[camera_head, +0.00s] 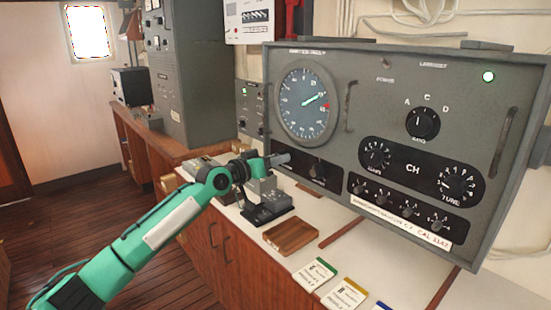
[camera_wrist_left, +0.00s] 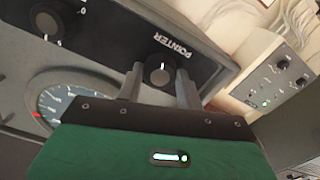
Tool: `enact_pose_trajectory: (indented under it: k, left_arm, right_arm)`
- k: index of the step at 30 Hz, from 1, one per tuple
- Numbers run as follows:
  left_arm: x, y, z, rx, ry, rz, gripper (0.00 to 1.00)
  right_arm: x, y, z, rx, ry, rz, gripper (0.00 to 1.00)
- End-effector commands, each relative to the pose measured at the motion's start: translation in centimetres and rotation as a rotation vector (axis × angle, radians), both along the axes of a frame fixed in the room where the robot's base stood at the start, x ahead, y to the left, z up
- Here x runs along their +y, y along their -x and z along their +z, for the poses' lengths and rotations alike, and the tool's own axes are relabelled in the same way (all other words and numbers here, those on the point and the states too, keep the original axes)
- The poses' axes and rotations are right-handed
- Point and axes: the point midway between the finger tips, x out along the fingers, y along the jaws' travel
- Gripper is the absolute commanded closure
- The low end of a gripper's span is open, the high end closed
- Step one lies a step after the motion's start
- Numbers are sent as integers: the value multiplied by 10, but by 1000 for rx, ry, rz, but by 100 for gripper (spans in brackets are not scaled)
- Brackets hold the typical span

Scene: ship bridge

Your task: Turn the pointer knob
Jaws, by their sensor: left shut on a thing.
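The pointer knob (camera_wrist_left: 158,73) is a round black knob with a white index mark, beside the POINTER label on the grey panel. It shows in the wrist view. In the head view my left gripper hides it. My left gripper (camera_head: 284,158) reaches the lower left of the panel. In the wrist view its two fingers (camera_wrist_left: 159,84) stand on either side of the knob, shut on it. The round blue dial (camera_head: 305,103) above has a pale green pointer and a red mark at its right rim. My right gripper is not in view.
Another black knob (camera_head: 318,169) sits just right of my left gripper. A dark-based device (camera_head: 266,207) stands on the counter below my left wrist, with a wooden tray (camera_head: 290,236) and several cards in front. A vertical handle (camera_head: 351,107) sticks out right of the dial.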

Motion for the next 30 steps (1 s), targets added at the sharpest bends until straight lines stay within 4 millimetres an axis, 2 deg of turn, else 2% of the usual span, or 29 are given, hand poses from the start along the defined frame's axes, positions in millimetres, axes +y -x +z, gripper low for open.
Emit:
enact_pose_trajectory:
  k: [15, 30]
  left_arm:
    - [0, 0, 2, 333, 333, 0, 86]
    - [0, 0, 1, 495, 495, 1, 86]
  right_arm:
    - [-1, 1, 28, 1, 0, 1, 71]
    - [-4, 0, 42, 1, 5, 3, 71]
